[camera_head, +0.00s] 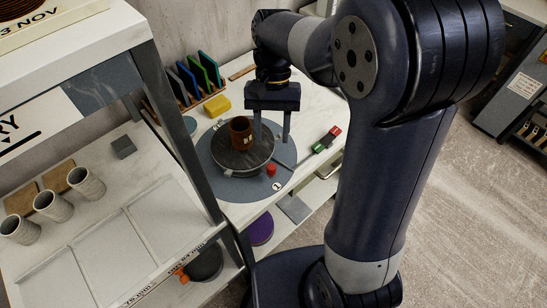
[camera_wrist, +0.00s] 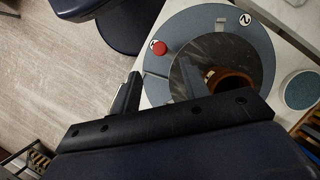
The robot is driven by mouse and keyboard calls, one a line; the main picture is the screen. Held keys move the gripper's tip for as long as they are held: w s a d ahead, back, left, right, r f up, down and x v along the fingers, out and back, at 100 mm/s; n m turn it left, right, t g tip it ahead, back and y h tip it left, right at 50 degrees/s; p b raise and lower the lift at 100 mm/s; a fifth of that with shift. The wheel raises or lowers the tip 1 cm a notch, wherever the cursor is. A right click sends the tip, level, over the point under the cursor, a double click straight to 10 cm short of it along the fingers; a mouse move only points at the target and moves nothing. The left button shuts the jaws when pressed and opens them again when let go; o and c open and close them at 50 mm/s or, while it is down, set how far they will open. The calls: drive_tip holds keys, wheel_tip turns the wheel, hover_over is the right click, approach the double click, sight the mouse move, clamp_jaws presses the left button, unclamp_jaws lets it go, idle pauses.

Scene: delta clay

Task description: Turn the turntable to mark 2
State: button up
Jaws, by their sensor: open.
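The turntable has a dark round top (camera_head: 240,157) on a wider blue-grey disc (camera_head: 215,178). A brown pot (camera_head: 241,133) stands on the top. A red knob (camera_head: 271,170) sits near the turntable's edge, close to a white label marked 2 (camera_head: 277,186). My gripper (camera_head: 271,137) is open, with its fingers pointing down over the turntable's far right side, beside the pot and apart from the knob. In the wrist view the red knob (camera_wrist: 159,48) is beyond my fingers, partly over one label. Another label (camera_wrist: 245,19) shows there; its digit is unclear.
A shelf post (camera_head: 180,130) stands left of the turntable and hides part of the disc. A yellow block (camera_head: 217,105) and a rack of coloured plates (camera_head: 196,78) are behind. A green-and-red piece (camera_head: 327,139) lies to the right. Cups (camera_head: 88,183) stand at left.

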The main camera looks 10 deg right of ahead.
sight(271, 165)
drive_tip(key=x, duration=0.8)
drive_tip(key=shift+f, duration=0.3)
drive_tip(key=shift+c, duration=0.5)
clamp_jaws()
